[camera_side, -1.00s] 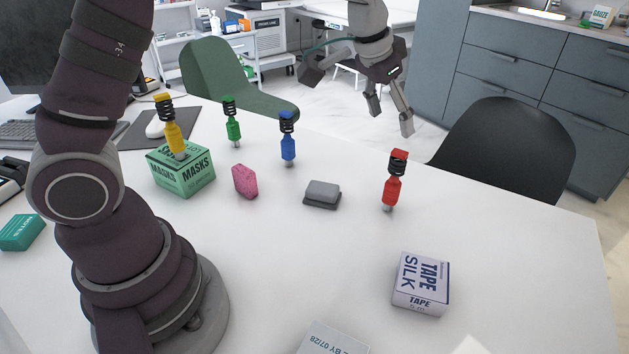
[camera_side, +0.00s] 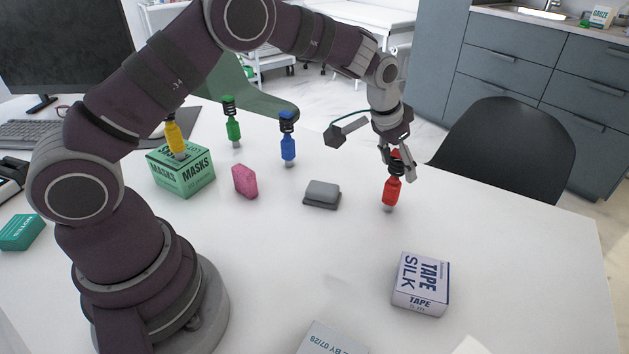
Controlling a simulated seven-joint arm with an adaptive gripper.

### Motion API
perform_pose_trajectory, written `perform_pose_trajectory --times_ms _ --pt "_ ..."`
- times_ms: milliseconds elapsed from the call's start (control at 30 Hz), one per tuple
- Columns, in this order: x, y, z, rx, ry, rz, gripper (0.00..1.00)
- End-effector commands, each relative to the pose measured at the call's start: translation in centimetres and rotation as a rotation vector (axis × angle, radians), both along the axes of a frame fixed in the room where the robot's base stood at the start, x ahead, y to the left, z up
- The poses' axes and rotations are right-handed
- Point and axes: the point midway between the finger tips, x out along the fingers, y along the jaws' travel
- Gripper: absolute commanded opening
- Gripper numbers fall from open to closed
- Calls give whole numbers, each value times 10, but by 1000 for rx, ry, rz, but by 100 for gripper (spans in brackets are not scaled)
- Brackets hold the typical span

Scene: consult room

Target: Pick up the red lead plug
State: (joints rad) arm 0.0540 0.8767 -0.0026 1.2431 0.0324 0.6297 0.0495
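The red lead plug (camera_side: 391,192) stands upright on the white table at the right, behind the silk tape box. My gripper (camera_side: 398,170) is lowered over its top, pointing down. The fingers are on either side of the plug's upper part and hide some of its black ribbed neck. A gap shows between the fingers, with the plug between them; whether they touch it I cannot tell.
Blue (camera_side: 288,140) and green (camera_side: 233,124) plugs stand further left; a yellow plug (camera_side: 174,138) is on the masks box (camera_side: 182,172). A grey block (camera_side: 322,194), a pink block (camera_side: 245,181) and the tape box (camera_side: 421,284) lie nearby.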

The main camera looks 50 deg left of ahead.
Motion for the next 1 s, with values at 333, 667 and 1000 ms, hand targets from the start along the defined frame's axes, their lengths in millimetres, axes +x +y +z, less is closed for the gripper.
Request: perform_pose_trajectory --times_ms 333,667,1000 --pt "0 0 0 0 0 0 2" --pt "0 0 5 0 -2 0 0" --pt "-19 1 39 0 1 0 0"
